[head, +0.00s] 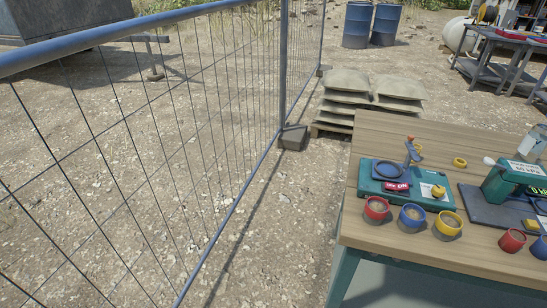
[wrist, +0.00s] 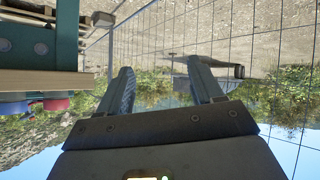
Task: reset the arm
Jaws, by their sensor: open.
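My gripper (wrist: 158,88) shows in the wrist view with its two dark fingers wide apart and nothing between them. The wrist picture looks upside down, with sky at the bottom and gravel ground at the top. The wooden table edge (wrist: 40,83) is at the left of that view, apart from the fingers. My arm and gripper do not show in the head view.
In the head view, a wooden workbench (head: 400,240) at the right holds red, blue and yellow cups and green devices. A wire fence (head: 130,150) fills the left. Sacks (head: 372,88) on a pallet and blue barrels (head: 357,25) stand behind. Gravel lies between fence and bench.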

